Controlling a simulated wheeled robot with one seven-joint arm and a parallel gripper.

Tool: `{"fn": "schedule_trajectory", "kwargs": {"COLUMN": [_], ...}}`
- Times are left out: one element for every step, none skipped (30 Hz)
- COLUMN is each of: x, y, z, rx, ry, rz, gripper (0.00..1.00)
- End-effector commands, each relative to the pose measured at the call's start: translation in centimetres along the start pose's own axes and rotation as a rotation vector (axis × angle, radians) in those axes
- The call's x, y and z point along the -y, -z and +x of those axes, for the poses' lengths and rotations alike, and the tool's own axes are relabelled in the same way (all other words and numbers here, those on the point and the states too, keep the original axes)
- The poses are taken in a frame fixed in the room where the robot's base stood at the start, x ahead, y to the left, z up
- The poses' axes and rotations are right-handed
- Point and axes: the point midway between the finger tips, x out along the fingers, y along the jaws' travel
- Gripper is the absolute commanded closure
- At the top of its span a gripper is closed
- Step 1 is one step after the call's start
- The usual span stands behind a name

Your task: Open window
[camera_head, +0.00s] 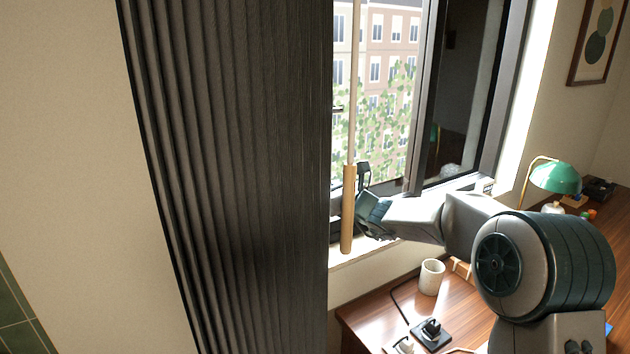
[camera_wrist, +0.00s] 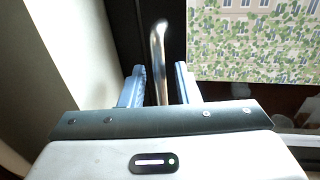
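The window (camera_head: 378,85) has dark frames, and a building with ivy shows through its left part. A dark-framed pane (camera_head: 465,90) stands at its right and reflects the room; I cannot tell whether it is ajar. My gripper (camera_head: 364,180) is at the window's lower left, just above the sill. In the wrist view, a metal handle (camera_wrist: 159,50) stands upright on the dark frame and reaches down between the two fingers of my gripper (camera_wrist: 160,84). The fingers are open, with a small gap on each side of the handle. The handle's lower end is hidden behind the gripper body.
A dark pleated curtain (camera_head: 230,180) covers the window's left side. A wooden rod (camera_head: 348,210) hangs close by my gripper. Below, a wooden desk (camera_head: 375,325) holds a white cup (camera_head: 431,277), a socket block (camera_head: 431,334) and a green lamp (camera_head: 556,178).

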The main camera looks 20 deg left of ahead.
Motion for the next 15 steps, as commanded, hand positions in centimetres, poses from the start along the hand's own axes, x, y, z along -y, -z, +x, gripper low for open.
{"fn": "schedule_trajectory", "kwargs": {"x": [-0.03,-0.05,-0.06,-0.06,-0.05,-0.04,-0.03,-0.02,-0.02,-0.02,-0.02,-0.02,-0.02,-0.02,-0.02], "y": [-0.08,-0.10,-0.06,-0.02,0.01,0.03,0.04,0.04,0.04,0.04,0.04,0.04,0.04,0.04,0.04], "z": [0.52,0.75,0.99,1.12,1.22,1.31,1.35,1.38,1.39,1.38,1.38,1.37,1.36,1.36,1.36], "rx": [0.000,0.001,0.000,0.000,0.000,0.000,0.000,0.000,0.000,0.000,0.000,0.000,0.000,0.000,0.000], "ry": [-0.001,-0.001,-0.001,-0.001,-0.001,-0.001,0.000,0.000,0.000,0.000,0.000,0.000,0.000,0.000,0.000], "rz": [0.000,0.000,0.000,0.000,0.000,0.000,0.000,-0.001,-0.001,-0.001,-0.001,-0.001,-0.001,-0.001,-0.001], "gripper": [0.71,0.71,0.71,0.71,0.71,0.71,0.71,0.71,0.71,0.71,0.71,0.71,0.71,0.71,0.82]}}
